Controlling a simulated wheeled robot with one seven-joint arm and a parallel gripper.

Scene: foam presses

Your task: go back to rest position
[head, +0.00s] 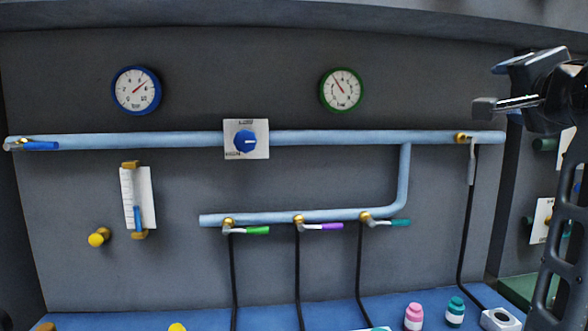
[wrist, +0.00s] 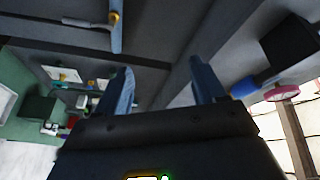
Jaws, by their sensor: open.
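My gripper (head: 497,87) shows at the upper right of the head view, in front of the right end of the panel and raised high. Its two fingers stand apart in the wrist view (wrist: 165,88), with nothing between them. The jaws are open and empty. The gripper appears clear of the light blue pipe (head: 330,137); the exact distance is hard to tell. My arm runs down the right edge of the head view and hides part of what lies behind it.
The grey panel carries a blue-rimmed gauge (head: 136,91), a green-rimmed gauge (head: 341,90), a blue knob (head: 246,141) and valves with green (head: 258,230), purple (head: 332,227) and teal (head: 400,223) handles. Pink (head: 414,316) and teal (head: 455,310) bottles stand on the blue bench (head: 385,307).

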